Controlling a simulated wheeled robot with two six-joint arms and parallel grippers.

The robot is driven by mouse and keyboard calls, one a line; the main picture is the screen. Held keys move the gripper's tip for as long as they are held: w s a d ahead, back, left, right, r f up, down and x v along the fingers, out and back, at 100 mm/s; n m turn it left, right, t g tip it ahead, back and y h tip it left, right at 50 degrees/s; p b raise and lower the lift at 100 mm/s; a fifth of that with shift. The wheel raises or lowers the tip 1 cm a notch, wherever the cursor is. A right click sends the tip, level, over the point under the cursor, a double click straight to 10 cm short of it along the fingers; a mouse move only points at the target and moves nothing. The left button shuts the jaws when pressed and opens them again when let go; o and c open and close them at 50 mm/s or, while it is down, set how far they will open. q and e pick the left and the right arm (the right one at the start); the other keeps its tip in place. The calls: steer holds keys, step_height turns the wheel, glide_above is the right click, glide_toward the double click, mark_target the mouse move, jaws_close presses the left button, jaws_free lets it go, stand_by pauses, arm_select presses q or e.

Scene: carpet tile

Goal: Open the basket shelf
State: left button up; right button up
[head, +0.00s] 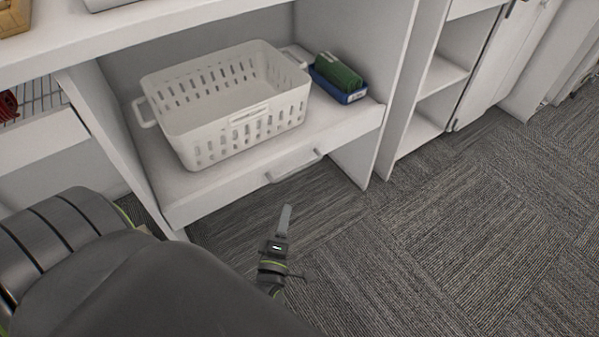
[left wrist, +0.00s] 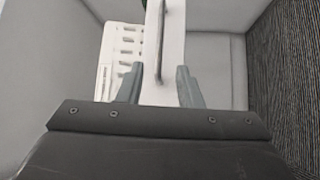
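The basket shelf (head: 205,190) is a white pull-out shelf low in a white cabinet, its front looking about level with the side panels. A light bar handle (head: 293,166) is on its front; the handle (left wrist: 161,42) also shows in the left wrist view. A white slotted basket (head: 235,130) stands on the shelf. My left gripper (head: 286,208) is below and in front of the handle, apart from it. In the left wrist view its two fingers (left wrist: 159,76) are spread, with the shelf front (left wrist: 174,52) beyond them and nothing held. My right gripper is not seen.
A blue tray (head: 345,96) with a green item (head: 338,72) sits beside the basket. White side panels (head: 385,100) flank the shelf. Open cubbies (head: 437,80) are at the right. Carpet (head: 440,230) in front and to the right is clear.

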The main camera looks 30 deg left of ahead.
mark_target(297, 169)
arm_select(q)
steer(key=x, duration=1.4)
steer(key=shift+w+a, duration=0.1)
steer(key=shift+w, duration=0.25)
jaws_close()
steer(key=shift+f, duration=0.1)
